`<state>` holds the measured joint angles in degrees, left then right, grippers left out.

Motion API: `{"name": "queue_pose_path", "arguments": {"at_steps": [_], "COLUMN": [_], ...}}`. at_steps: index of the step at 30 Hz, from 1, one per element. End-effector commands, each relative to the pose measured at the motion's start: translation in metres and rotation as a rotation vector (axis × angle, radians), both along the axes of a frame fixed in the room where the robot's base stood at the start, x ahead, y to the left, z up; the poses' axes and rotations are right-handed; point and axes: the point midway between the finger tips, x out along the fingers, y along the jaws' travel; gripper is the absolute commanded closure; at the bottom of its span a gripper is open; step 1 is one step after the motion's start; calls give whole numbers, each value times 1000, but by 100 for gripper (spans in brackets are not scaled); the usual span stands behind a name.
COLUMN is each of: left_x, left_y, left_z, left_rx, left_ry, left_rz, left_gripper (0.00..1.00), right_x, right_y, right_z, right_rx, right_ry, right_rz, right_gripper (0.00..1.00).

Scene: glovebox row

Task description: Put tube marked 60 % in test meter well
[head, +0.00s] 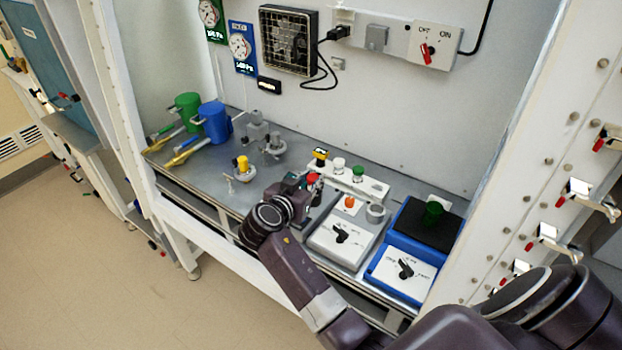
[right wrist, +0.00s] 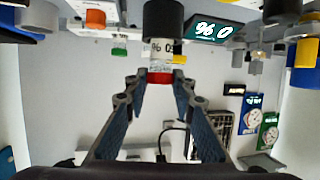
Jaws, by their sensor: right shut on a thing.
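My right gripper (head: 311,187) is shut on the red cap of a tube. In the right wrist view the gripper (right wrist: 160,80) pinches the red cap (right wrist: 160,77), and the tube's white label (right wrist: 162,50) reads 60 % upside down. A wide dark cylinder (right wrist: 163,18) is at the tube's far end; I cannot tell whether it belongs to the tube or is a well. A dark display (right wrist: 208,28) beside it shows 0 %, upside down. In the head view only the red cap (head: 313,178) shows clearly; my gripper hides the rest. My left gripper is not in view.
A white rack (head: 380,186) behind my gripper holds yellow-, white- and green-capped tubes. A grey dial box (head: 345,257) and a blue dial box (head: 405,243) stand to the right. The bench's left middle (head: 215,180) has free room.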

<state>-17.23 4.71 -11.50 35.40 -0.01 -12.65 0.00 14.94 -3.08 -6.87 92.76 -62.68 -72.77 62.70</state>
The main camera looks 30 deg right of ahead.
Motion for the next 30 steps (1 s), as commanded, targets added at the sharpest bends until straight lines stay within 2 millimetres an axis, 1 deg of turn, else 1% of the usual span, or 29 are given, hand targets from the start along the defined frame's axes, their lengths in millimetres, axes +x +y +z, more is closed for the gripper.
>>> {"name": "queue_pose_path", "arguments": {"at_steps": [4, 9, 13, 14, 18, 26, 30], "left_x": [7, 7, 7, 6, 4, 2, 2], "left_y": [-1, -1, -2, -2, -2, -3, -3], "left_z": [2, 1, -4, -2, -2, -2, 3], "left_rx": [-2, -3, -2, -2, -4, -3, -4], "left_ry": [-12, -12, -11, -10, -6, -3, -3], "left_rz": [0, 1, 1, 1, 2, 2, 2], "left_gripper": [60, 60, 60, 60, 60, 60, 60], "right_x": [0, 0, 0, 0, 0, 0, 0], "right_y": [0, 0, 0, 0, 0, 0, 0], "right_z": [-4, -5, -9, -7, -7, -6, -2], "right_rx": [0, 0, 1, 0, 1, 1, 1], "right_ry": [-1, -2, -2, -2, -1, -1, -1], "right_rz": [0, -1, -1, -1, 0, 0, 0], "right_gripper": [95, 95, 95, 73, 59, 59, 59]}}
